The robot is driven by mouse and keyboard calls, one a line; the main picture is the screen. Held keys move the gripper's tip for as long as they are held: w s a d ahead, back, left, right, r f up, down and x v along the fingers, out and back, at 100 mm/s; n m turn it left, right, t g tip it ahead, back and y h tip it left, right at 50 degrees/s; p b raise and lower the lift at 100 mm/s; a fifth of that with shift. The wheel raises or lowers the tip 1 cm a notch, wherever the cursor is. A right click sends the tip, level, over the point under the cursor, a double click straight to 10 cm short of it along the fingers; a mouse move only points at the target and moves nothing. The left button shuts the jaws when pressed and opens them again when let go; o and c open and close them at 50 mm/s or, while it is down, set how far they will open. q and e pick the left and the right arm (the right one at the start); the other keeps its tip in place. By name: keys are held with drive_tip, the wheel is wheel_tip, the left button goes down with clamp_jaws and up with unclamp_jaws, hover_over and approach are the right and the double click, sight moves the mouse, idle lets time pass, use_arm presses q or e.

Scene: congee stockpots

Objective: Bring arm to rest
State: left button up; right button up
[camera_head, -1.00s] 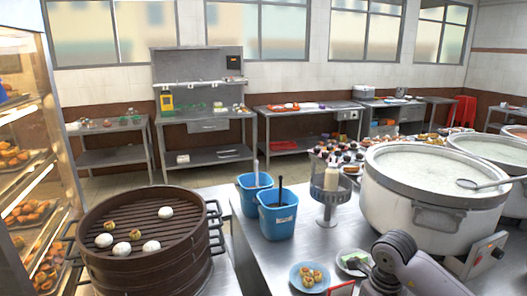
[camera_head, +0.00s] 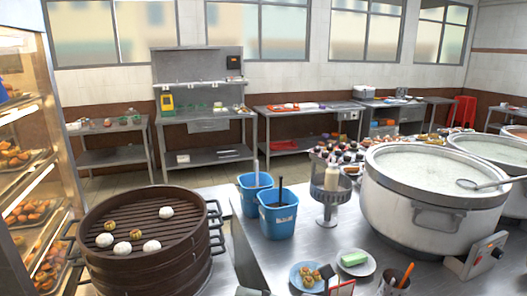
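Neither of my grippers shows in the head view now. A white plate (camera_head: 368,268) with a pale green block (camera_head: 354,259) on it stands on the steel counter (camera_head: 330,240) at the bottom right. A blue plate (camera_head: 296,285) with small golden dumplings (camera_head: 310,280) stands just left of it. No gripper or arm covers these plates. A small grey shape at the bottom edge, left of the blue plate, is too cut off to identify.
Large stockpots of congee (camera_head: 425,205) stand at the right. A cup (camera_head: 392,285) with an orange stick, two blue buckets (camera_head: 278,214) and a bottle stand (camera_head: 331,200) share the counter. A dark steamer (camera_head: 150,270) with several buns is at the left.

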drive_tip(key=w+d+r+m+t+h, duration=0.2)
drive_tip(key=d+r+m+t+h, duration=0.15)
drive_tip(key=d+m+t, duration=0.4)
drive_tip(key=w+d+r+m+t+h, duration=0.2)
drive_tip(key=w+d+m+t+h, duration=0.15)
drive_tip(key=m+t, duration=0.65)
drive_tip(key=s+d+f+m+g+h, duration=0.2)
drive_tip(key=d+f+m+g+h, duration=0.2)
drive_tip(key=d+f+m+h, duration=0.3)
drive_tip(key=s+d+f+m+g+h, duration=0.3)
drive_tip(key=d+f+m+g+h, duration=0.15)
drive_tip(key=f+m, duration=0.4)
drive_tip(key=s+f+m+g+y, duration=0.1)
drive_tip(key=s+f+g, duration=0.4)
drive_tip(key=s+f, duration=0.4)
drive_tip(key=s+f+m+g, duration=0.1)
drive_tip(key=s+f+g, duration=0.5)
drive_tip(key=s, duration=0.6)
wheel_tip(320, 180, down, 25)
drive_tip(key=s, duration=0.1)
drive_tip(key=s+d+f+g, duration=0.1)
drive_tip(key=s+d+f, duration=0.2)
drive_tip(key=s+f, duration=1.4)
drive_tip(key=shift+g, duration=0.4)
